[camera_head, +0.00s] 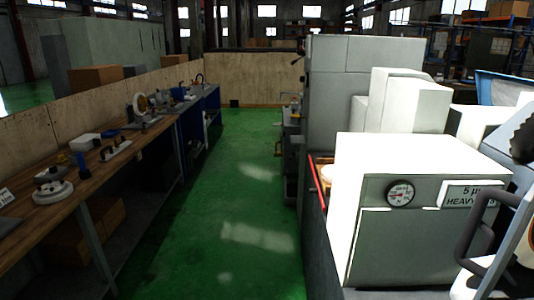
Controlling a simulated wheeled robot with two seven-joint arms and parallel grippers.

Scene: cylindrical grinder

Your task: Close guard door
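The grey grinding machine (408,250) fills the right half of the view, with a round dial and a label plate reading "5 µ… HEAVY…" on its front housing. At the right edge, close to me, a dark grey D-shaped handle (466,229) stands out beside a slanted pale panel edge that looks like part of the guard door. Most of that panel is cut off by the frame, so I cannot tell how far open it is. White and dark parts at the bottom right corner are too cropped to name.
A long wooden workbench (105,172) with tools and gauges runs along the left, below a plywood partition (243,76). Cardboard boxes (92,226) sit on its lower shelf. The green floor (229,190) between bench and machine is clear.

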